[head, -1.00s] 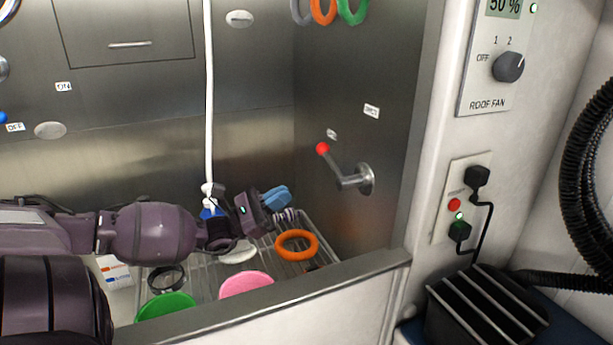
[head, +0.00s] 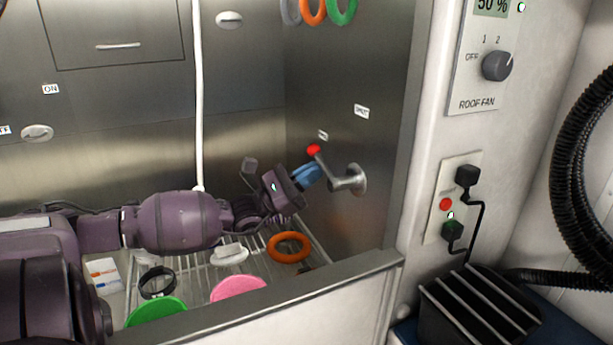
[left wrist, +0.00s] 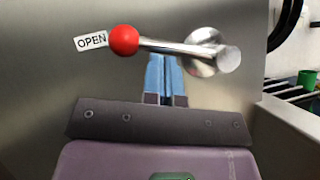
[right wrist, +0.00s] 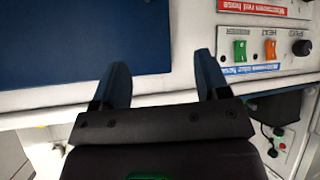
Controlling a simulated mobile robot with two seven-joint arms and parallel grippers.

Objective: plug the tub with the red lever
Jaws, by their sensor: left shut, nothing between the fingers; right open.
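The lever (head: 338,176) with a red ball knob (head: 313,150) is on the tub's right steel wall. In the left wrist view the knob (left wrist: 124,40) is beside the OPEN label (left wrist: 91,41), and the lever arm runs right to its round mount. A SHUT label (head: 361,111) is higher on the wall. My left gripper (head: 311,173) is shut and empty, its blue fingertips just below the lever arm, near the knob; I cannot tell whether they touch. My right gripper (right wrist: 162,70) is open and empty in its wrist view, away from the lever. The drain is not visible.
The tub's front rim (head: 250,304) runs below my left arm. On the rack lie an orange ring (head: 289,247), a pink disc (head: 238,288), a green disc (head: 157,311) and a black ring (head: 158,282). A white hose (head: 198,100) hangs at the back.

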